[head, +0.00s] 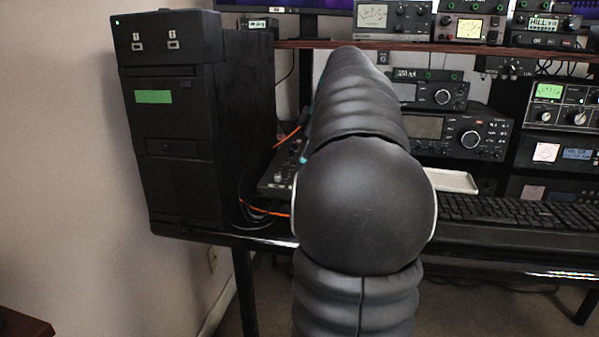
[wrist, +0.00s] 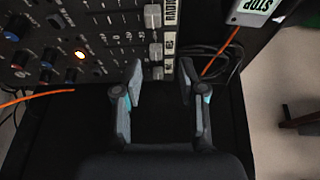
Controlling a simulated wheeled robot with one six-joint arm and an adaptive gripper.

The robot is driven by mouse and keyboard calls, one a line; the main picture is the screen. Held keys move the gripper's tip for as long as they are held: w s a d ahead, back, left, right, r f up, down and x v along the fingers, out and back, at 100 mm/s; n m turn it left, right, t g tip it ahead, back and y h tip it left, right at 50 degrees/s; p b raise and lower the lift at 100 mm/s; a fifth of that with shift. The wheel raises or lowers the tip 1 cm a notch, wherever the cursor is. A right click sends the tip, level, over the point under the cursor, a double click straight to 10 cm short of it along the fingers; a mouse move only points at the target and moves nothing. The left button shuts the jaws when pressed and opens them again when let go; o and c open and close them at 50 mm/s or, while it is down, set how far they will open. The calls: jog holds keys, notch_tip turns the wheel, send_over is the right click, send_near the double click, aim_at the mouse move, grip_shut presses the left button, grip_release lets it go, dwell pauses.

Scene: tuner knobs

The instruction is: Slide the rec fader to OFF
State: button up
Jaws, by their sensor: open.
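A dark mixer panel (wrist: 105,45) with knobs, buttons and light grey fader caps fills the upper left of the wrist view. One fader cap (wrist: 153,16) sits beside a white label reading RADIO (wrist: 172,12). Two more caps, an upper one (wrist: 155,53) and a lower one (wrist: 157,73), sit below it beside white labels too small to read. I cannot tell for sure which is the rec fader. My gripper (wrist: 163,70) is open and empty, its fingertips on either side of the lower caps in the picture. Contact cannot be told. In the head view my arm hides the gripper and most of the mixer (head: 277,178).
A white box marked STOP (wrist: 253,10) is right of the mixer, with an orange cable (wrist: 222,52) and black cables near. A black computer tower (head: 180,120) stands left of my arm. Radios (head: 462,135) and a keyboard (head: 520,212) are on the right.

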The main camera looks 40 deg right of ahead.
jog(key=v, duration=0.9)
jog(key=shift+a, duration=0.15)
